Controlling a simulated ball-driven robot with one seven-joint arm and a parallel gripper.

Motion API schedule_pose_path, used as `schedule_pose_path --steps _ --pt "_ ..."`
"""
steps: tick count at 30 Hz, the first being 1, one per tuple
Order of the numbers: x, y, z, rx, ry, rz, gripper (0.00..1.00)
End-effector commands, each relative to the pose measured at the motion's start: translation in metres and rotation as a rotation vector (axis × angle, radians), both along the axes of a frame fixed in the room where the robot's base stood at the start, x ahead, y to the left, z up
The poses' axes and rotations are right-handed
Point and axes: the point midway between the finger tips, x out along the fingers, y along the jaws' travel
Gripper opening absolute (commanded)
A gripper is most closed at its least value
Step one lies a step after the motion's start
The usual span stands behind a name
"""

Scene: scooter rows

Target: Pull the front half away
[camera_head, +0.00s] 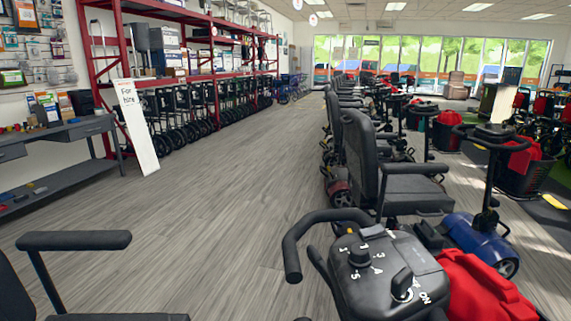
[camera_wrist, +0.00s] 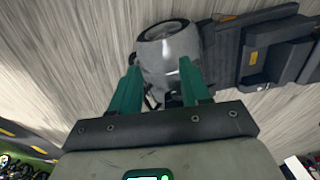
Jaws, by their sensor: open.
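In the wrist view my gripper (camera_wrist: 160,82) has two green fingers spread apart. A shiny grey rounded scooter part (camera_wrist: 168,48) lies just beyond the fingertips, partly between them; I cannot tell whether they touch it. A dark scooter base (camera_wrist: 265,52) with a yellow mark lies to its right. In the head view my gripper does not show. A black scooter control panel (camera_head: 385,272) with a handlebar stands at the bottom, and a red bag (camera_head: 485,290) hangs beside it. A blue scooter front (camera_head: 475,244) with an upright tiller is right of it.
A black scooter seat (camera_head: 385,170) and a row of scooters stand beyond. A grey bench (camera_head: 65,135), a white sign (camera_head: 136,125) and a red rack (camera_head: 195,75) line the left side. The wooden floor (camera_head: 225,185) between is clear. A black armrest (camera_head: 75,240) is at bottom left.

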Motion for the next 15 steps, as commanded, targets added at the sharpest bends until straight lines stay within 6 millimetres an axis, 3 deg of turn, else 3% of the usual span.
schedule_pose_path --steps 1,15 --pt "0.0 0.0 0.03 0.0 -0.001 0.0 0.47" --pt "0.0 0.0 0.164 0.0 -0.001 0.003 0.47"
